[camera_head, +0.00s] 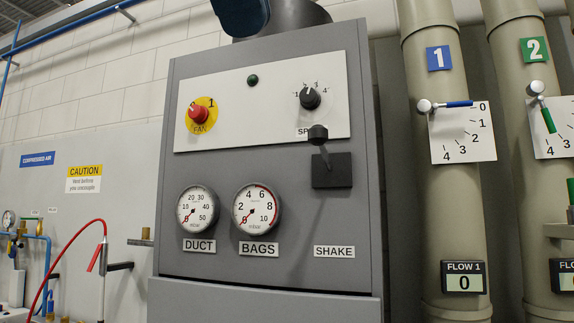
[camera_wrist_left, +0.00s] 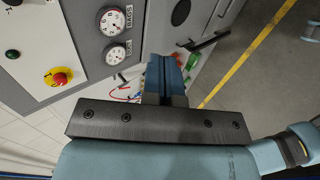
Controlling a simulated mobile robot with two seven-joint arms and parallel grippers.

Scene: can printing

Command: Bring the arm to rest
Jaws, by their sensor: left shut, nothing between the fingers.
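My left gripper (camera_wrist_left: 165,80) shows in the left wrist view as blue fingers on a dark mounting bar. The fingers are together with nothing between them. They are apart from the grey control cabinet, which lies beyond them in that view. In the head view the fingers cannot be made out; a dark blue part at the top edge, above the cabinet (camera_head: 265,190), seems to be mine. My right gripper is in neither view.
The cabinet carries a red fan switch (camera_head: 198,114), a speed knob (camera_head: 310,98), a shake lever (camera_head: 319,134) and gauges. At right, pipe 1 has a blue handle (camera_head: 459,104) at 0; pipe 2's green handle (camera_head: 548,121) points down. A red hose (camera_head: 62,238) hangs at left.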

